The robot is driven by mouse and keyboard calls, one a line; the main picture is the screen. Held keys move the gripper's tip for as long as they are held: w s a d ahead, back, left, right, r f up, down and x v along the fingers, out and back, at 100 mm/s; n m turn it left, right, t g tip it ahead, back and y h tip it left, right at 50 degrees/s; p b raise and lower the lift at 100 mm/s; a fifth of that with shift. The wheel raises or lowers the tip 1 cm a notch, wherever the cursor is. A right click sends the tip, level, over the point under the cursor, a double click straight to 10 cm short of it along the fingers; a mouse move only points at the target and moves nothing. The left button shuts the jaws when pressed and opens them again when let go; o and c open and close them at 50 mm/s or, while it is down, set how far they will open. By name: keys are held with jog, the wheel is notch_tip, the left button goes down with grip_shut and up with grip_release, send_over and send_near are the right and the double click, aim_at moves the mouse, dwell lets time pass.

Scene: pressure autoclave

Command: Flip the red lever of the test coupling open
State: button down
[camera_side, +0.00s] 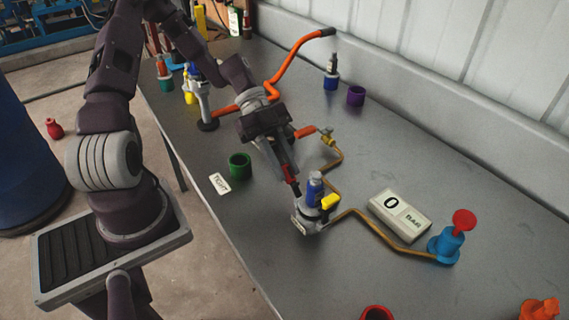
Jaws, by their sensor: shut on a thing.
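The test coupling (308,221) is a grey metal fitting on the table, with a blue cylinder (315,188) standing in its top and a yellow part (331,202) on its right side. The red lever (289,173) shows just above and left of the coupling, between the jaws of my gripper (290,180). My gripper reaches down from the upper left and is shut on the red lever. The fingers hide part of the lever, and I cannot clearly see where it joins the coupling.
A brass pipe (375,228) runs right to a blue valve with a red knob (464,220). A display (400,214) reads 0 BAR. A green cup (240,166) and a TIGHT card (220,184) lie left.

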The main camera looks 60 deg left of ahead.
jog(key=shift+a+f, duration=0.1)
jog(key=c, duration=1.2)
grip_release()
jog(key=shift+c, duration=0.2)
jog(key=v, duration=0.7)
jog(key=s+d+r+n+t+y, duration=0.2)
jog(key=s+d+r+n+y, duration=0.2)
jog(key=s+r+n, duration=0.3)
jog(key=s+d+r+n+t+y, duration=0.3)
jog(key=s+r+n+y, duration=0.3)
jog(key=n, duration=0.5)
jog(key=shift+s+d+r+t, duration=0.3)
jog(key=shift+s+d+r, duration=0.4)
jog(key=shift+s+r, duration=0.4)
